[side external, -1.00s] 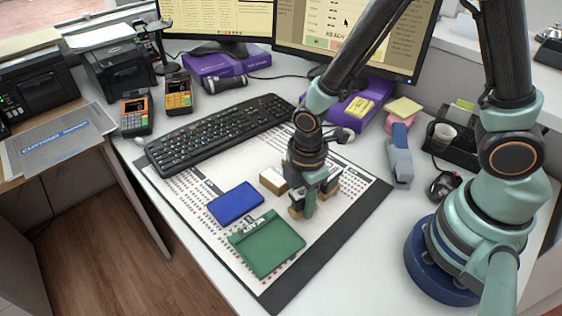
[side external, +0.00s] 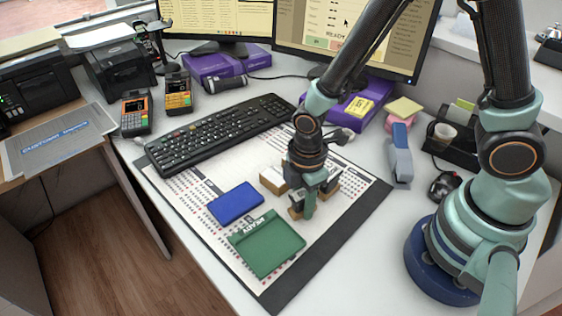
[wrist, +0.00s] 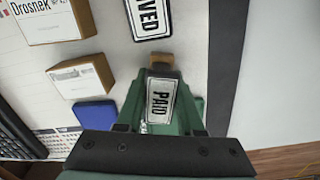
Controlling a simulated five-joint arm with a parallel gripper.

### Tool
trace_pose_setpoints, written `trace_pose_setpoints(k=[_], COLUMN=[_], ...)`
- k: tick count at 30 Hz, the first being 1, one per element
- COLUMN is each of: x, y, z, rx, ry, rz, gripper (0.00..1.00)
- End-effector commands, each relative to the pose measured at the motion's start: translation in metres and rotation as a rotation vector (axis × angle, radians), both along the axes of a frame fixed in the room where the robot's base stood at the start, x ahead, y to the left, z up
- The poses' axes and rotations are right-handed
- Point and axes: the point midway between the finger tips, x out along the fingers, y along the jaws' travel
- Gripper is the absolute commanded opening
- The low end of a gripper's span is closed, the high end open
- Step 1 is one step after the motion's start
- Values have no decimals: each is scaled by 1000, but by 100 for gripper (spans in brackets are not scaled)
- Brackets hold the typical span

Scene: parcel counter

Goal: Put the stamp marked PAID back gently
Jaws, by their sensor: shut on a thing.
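The stamp marked PAID (wrist: 160,100) is between the two fingers of my gripper (wrist: 160,88) in the wrist view, its label facing the camera. My gripper is shut on it. In the side view my gripper (side external: 306,203) points down low over the white printed desk mat, and the stamp's wooden part (side external: 295,212) shows beside the fingers. Whether its base touches the mat cannot be told. Another stamp (wrist: 147,18), with a label ending in VED, stands close ahead of the PAID stamp in the wrist view.
A green tray (side external: 268,247) marked READY and a blue pad (side external: 236,204) lie left of my gripper. A small cardboard box (side external: 271,181) is close behind it. The keyboard (side external: 222,132) lies farther back, and a stapler (side external: 399,160) stands right. The mat's front right is clear.

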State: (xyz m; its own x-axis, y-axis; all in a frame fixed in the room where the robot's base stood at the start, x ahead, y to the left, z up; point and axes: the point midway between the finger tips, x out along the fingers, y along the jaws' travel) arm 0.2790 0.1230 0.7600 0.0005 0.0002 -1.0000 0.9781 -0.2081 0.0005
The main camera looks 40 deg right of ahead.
Motion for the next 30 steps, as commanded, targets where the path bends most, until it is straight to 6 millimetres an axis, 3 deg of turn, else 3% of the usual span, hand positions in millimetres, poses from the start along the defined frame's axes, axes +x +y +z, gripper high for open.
trace_pose_setpoints(k=[23, 24, 26, 30], x=[0, 0, 0, 0], y=[0, 0, 0, 0], z=[-3, -3, -3, -3], rx=[0, 0, 0, 0], ry=[0, 0, 0, 0], rz=[0, 0, 0, 0], gripper=[0, 48, 70, 71])
